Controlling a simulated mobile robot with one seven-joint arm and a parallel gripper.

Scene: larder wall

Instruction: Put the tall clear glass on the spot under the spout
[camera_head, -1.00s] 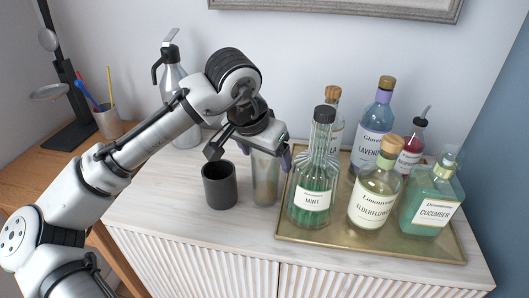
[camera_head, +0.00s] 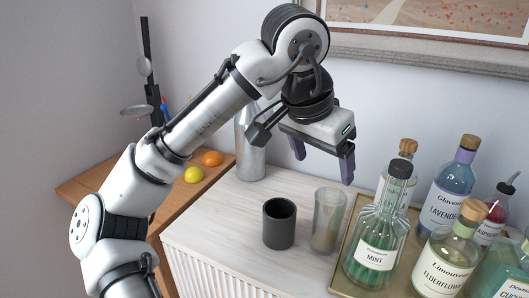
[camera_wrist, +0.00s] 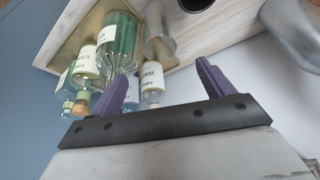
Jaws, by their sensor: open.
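The tall clear glass (camera_head: 329,218) stands upright on the pale cabinet top, between a dark cup and the mint bottle. Its lower part looks brownish; I cannot tell whether that is contents. It also shows in the wrist view (camera_wrist: 158,44). My gripper (camera_head: 322,166) is open and empty, above the glass and apart from it; its purple fingers (camera_wrist: 166,82) hold nothing. A silver siphon-like bottle (camera_head: 250,150) stands behind my arm, which hides its top and any spout. I cannot make out a marked spot under a spout.
The dark cup (camera_head: 279,224) stands close left of the glass. A brass tray (camera_head: 341,276) with several bottles, including the green mint bottle (camera_head: 376,243), lies close right. Fruit (camera_head: 194,175) and a dark stand (camera_head: 153,85) are on the wooden surface at left.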

